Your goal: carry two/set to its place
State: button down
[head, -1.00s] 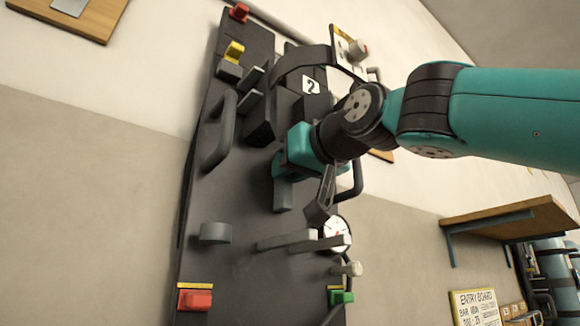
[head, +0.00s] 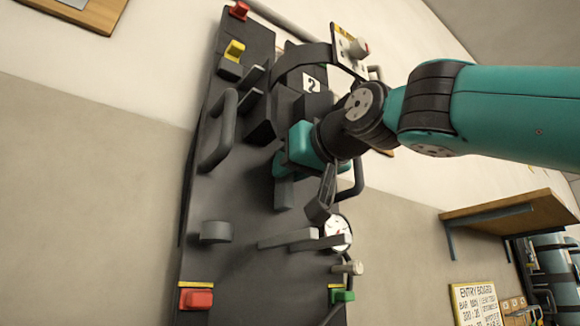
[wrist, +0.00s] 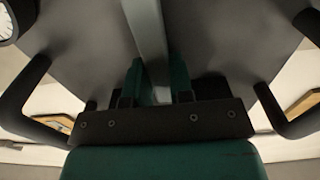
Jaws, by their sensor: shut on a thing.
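Set two, a dark grey backplate (head: 240,260) with a white "2" label (head: 312,84), fills the middle of the head view and stands tilted in the picture. It carries side handles, a strap, a white gauge (head: 337,232), and red, yellow and green fittings. My gripper (head: 286,170) is at the plate's front. In the wrist view its teal fingers (wrist: 157,85) are shut on a grey bar of the set, with the plate (wrist: 220,40) behind and black handles on both sides. The set's bottom end is cut off in the head view.
A wooden shelf (head: 510,213) on dark brackets juts from the wall at the right. Below it are an entry board (head: 478,303) and teal cylinders (head: 555,262). A wooden board (head: 80,12) hangs at the top left. The wall left of the set is bare.

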jog(key=shift+s+d+r, duration=0.1)
jog(key=shift+r, duration=0.15)
jog(key=c, duration=0.9)
grip_release()
jog(key=b+v, duration=0.6)
jog(key=v, duration=1.1)
jog(key=shift+s+d+f, duration=0.1)
jog(key=shift+d+f, duration=0.05)
jog(key=shift+f, duration=0.05)
